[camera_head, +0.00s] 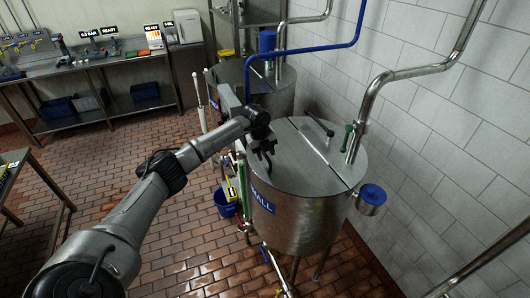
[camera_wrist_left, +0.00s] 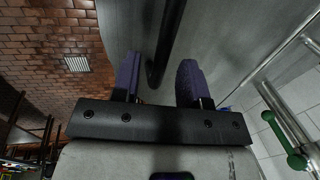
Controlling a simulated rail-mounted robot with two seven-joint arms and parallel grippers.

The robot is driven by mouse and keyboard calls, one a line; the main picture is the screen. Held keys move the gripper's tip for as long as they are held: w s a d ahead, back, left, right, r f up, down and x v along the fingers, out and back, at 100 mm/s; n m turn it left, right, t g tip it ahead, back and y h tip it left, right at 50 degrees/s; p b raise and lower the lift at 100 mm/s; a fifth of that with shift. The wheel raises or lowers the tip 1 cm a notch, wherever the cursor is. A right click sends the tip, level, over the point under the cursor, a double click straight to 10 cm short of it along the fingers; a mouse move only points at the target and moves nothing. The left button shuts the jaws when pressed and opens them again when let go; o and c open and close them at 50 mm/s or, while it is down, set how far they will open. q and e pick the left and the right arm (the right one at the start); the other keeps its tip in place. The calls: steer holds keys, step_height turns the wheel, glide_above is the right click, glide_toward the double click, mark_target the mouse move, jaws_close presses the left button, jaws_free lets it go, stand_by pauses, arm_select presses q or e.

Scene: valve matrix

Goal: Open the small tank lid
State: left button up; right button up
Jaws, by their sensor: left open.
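The small tank (camera_head: 305,225) is a round steel vessel with a blue label (camera_head: 262,200) reading "MALL", its first letter hidden. Its flat steel lid (camera_head: 295,170) lies shut on top, with a seam across it. My left gripper (camera_head: 266,158) is over the lid's left edge. In the left wrist view my left gripper (camera_wrist_left: 160,80) has its two dark fingers apart. A dark bar (camera_wrist_left: 168,40), which looks like a handle, shows between them, close to the left finger; contact cannot be told. My right gripper is not in view.
A black lever (camera_head: 318,124) sits on the tank top behind the seam. A steel pipe (camera_head: 400,74) and a blue pipe (camera_head: 318,50) run above and behind. Another tank (camera_head: 275,90) stands behind. A blue bucket (camera_head: 225,203) is on the brick floor, left of the tank.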

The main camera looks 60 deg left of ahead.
arm_select(q)
jaws_close()
stand_by(0.4)
